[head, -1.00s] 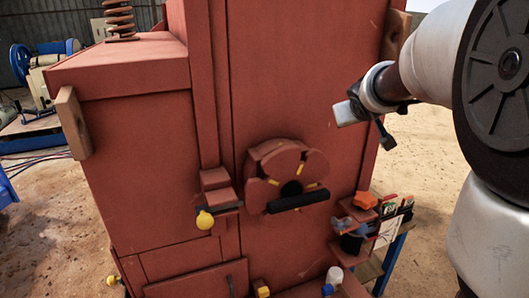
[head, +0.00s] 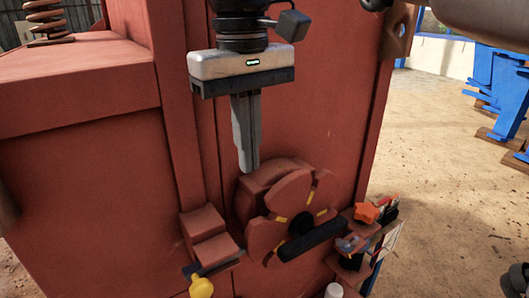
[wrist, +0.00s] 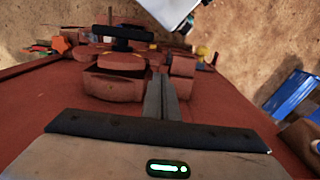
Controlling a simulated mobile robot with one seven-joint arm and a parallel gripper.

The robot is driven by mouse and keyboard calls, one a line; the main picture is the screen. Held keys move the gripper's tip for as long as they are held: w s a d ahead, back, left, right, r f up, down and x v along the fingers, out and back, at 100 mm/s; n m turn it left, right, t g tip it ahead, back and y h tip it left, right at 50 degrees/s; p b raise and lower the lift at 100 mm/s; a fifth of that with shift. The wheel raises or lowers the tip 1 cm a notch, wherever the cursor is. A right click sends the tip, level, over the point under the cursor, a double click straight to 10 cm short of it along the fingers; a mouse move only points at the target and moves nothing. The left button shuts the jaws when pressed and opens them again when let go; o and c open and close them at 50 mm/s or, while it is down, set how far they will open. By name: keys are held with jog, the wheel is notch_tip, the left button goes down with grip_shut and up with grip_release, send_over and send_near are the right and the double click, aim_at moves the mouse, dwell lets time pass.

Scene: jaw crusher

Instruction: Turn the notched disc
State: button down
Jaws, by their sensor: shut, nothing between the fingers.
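The notched disc (head: 292,212) is a red-brown wheel with notches and yellow marks, mounted on the front of the red machine. A black bar handle (head: 312,240) crosses its lower part. My gripper (head: 250,170) points down with its fingers together and empty, just above the upper left edge of the disc and its housing. Whether the fingertips touch the disc I cannot tell. In the wrist view the fingers (wrist: 160,90) reach beside the disc (wrist: 120,60), and the black handle (wrist: 122,34) shows beyond.
A red block with a yellow knob (head: 201,287) sits at the lower left of the disc. A small shelf with an orange star knob (head: 365,212) stands at its right. The red machine panel (head: 320,100) is close behind. Sandy ground (head: 450,150) lies open to the right.

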aim_at(254, 226)
notch_tip(254, 226, down, 12)
jog(key=shift+w+d+f+b, duration=0.1)
jog(key=shift+d+b, duration=0.05)
jog(key=shift+b, duration=0.3)
